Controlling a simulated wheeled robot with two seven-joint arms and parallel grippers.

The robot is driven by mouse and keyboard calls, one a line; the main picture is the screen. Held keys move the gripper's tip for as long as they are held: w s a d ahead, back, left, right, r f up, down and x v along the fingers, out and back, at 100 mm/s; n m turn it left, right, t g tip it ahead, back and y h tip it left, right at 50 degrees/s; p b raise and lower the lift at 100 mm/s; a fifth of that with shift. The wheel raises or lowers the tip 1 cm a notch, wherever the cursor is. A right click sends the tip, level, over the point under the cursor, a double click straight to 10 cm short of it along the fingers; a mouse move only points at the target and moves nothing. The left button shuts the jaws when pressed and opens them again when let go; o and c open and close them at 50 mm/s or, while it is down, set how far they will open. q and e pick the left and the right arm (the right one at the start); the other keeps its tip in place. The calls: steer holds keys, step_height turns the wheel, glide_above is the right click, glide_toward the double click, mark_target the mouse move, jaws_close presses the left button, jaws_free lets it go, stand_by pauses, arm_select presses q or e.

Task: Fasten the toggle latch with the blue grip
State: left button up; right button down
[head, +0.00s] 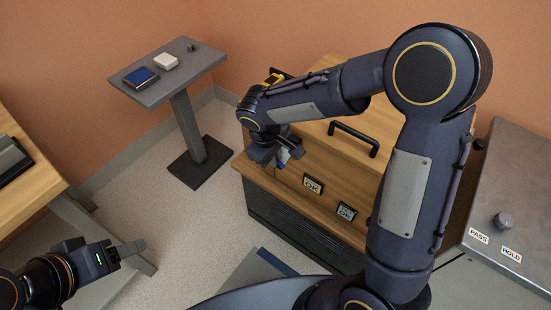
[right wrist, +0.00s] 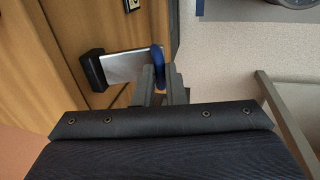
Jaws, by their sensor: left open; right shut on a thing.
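The toggle latch shows in the right wrist view as a bright metal lever (right wrist: 124,67) running from a black mount (right wrist: 92,70) on the wooden cabinet front. Its blue grip (right wrist: 158,57) is at the lever's free end. My right gripper (right wrist: 162,80) is shut on the blue grip, with a finger on each side. In the head view my right gripper (head: 280,160) is at the cabinet's front left, and a bit of blue shows at its fingers. My wrist hides most of the latch there. My left gripper (head: 134,252) is open and empty at the lower left, far from the latch.
The wooden cabinet (head: 330,207) has a black top handle (head: 354,137) and two OK labels. A grey pedestal (head: 140,90) behind left carries a blue box and a white box. A wooden bench (head: 30,195) stands left, a grey panel (head: 515,180) right.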

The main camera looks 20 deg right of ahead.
step_height(320, 180, down, 9)
steer(key=d+t+h+b, duration=0.1)
steer(key=t+h+b, duration=0.7)
steer(key=b, duration=1.5)
steer(key=shift+w+f+h+b, duration=0.15)
steer(key=shift+w+h+b, duration=0.25)
steer(key=shift+h, duration=0.7)
steer(key=shift+d, duration=0.1)
steer(key=c, duration=1.5)
jaws_free()
